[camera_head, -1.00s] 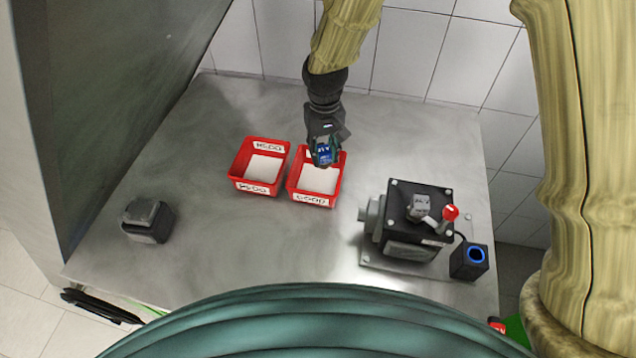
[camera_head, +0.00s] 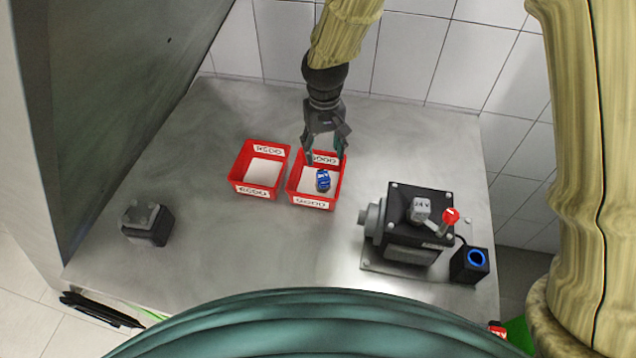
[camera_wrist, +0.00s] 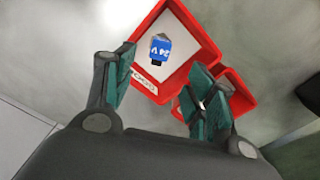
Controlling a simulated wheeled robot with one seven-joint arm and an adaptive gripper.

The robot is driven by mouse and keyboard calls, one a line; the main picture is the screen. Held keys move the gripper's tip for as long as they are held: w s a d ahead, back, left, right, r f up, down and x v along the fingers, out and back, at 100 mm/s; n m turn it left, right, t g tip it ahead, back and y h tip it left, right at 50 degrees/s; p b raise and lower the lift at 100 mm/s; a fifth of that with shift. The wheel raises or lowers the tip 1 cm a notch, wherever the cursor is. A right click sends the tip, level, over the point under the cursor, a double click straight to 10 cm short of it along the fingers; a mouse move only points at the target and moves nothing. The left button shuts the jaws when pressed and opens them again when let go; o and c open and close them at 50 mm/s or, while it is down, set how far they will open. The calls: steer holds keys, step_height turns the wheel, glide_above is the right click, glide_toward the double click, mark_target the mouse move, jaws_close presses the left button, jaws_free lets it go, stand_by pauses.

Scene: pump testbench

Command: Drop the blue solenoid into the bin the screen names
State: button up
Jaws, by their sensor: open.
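The blue solenoid (camera_head: 323,180) lies on the white floor of the right red bin (camera_head: 333,204), whose label appears to read GOOD. In the wrist view the solenoid (camera_wrist: 161,49) shows a "24 V" marking, inside the red bin (camera_wrist: 212,50). My gripper (camera_head: 326,158) is open and empty above the right bin, its fingers spread and apart from the solenoid. In the wrist view my gripper's fingers (camera_wrist: 160,95) stand wide apart with nothing between them. The left red bin (camera_head: 257,191) is empty; its label is hard to read. No screen with readable text is in view.
A black pump unit (camera_head: 413,236) with a grey 24 V block and a red knob stands at the right. Beside it is a black box (camera_head: 470,265) with a blue ring. A dark block (camera_head: 148,223) sits at the left. The table's middle front is clear.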

step_height(320, 180, up, 10)
stand_by(0.4)
stand_by(0.4)
